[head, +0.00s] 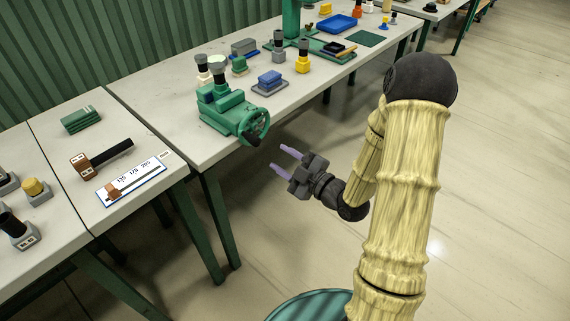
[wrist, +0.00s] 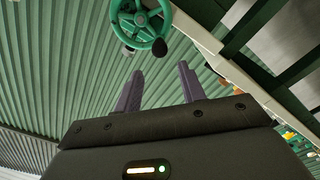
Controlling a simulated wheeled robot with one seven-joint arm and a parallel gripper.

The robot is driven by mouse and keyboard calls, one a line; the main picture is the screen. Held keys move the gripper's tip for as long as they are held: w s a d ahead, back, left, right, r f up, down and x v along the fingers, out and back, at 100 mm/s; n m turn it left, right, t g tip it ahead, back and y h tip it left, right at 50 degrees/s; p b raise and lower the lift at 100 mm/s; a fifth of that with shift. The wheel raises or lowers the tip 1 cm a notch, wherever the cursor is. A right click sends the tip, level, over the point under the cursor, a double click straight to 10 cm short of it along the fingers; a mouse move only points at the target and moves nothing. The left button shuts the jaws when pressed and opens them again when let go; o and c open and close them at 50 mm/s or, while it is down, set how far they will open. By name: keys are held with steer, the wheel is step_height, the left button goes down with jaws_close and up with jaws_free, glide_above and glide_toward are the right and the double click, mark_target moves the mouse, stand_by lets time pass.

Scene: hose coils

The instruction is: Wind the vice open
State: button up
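The green vice (head: 222,110) stands on the workbench near its front edge, left of centre in the head view. Its green handwheel (head: 255,124) faces the front right and has a dark knob (head: 253,139) at its rim. In the wrist view the handwheel (wrist: 141,22) is at the top, with the dark knob (wrist: 146,47) at its lower right. My gripper (head: 283,158) is off the bench edge, to the lower right of the handwheel and apart from it. Its two purple fingers (wrist: 160,85) are spread with nothing between them. The vice's jaws are partly hidden by things standing at them.
The workbench (head: 185,120) also bears a blue block on a grey base (head: 269,82), a yellow-based piece (head: 303,62), a green stand (head: 291,20) and a blue tray (head: 338,23). A brown-headed hammer (head: 88,163) and a white card (head: 133,180) lie on the left bench. The floor at right is clear.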

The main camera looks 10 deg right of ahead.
mark_target(258, 143)
steer(key=shift+w, duration=0.1)
steer(key=shift+p+x, duration=1.6)
steer(key=shift+x, duration=2.45)
steer(key=shift+w+a+b, duration=0.2)
steer(key=shift+b, duration=0.1)
steer(key=shift+a, duration=0.1)
